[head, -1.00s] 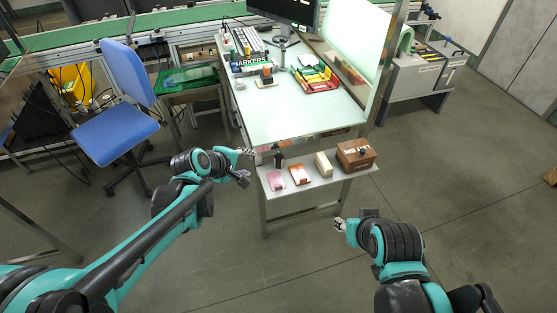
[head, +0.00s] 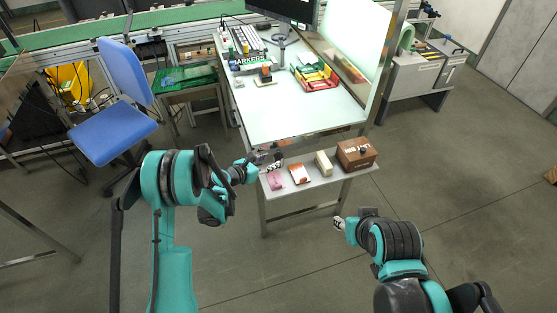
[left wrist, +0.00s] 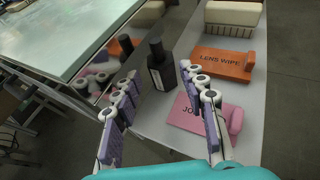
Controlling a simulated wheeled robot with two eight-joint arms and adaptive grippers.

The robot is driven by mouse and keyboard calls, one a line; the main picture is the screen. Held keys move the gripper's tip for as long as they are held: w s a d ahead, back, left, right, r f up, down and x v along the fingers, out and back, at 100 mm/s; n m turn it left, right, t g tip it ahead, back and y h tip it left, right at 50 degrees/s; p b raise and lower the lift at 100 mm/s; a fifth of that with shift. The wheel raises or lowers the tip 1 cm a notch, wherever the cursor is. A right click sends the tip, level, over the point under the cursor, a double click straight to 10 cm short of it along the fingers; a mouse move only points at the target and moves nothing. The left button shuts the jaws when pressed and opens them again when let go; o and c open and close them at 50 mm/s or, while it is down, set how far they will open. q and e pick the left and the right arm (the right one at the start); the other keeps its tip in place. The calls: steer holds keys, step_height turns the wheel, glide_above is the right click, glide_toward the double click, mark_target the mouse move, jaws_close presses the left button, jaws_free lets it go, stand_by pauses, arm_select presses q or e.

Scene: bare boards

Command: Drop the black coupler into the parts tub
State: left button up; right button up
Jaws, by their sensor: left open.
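My left gripper (head: 270,158) is at the left end of the low white shelf; the left wrist view shows its two fingers (left wrist: 161,78) apart and empty. A black bottle-shaped thing with a narrower top (left wrist: 160,66) stands upright on the shelf just beyond and between the fingertips, not gripped; in the head view the gripper covers that spot. I cannot tell whether it is the black coupler, and no other coupler is clear.
On the shelf (left wrist: 150,118) lie a pink holder (left wrist: 207,117), an orange lens-wipe holder (left wrist: 222,64), a cream brush (left wrist: 232,17) and a brown box (head: 357,154). The table (head: 285,118) rises behind; its near half is clear. A blue chair (head: 115,130) stands left.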

mark_target(277, 158)
arm_select(q)
steer(key=b+x, duration=0.2)
steer(key=x, duration=0.3)
steer(key=shift+s+d, duration=0.1)
steer(key=shift+w+d+f, duration=0.1)
steer(key=shift+w+d, duration=0.2)
steer(key=shift+w, duration=0.1)
jaws_close()
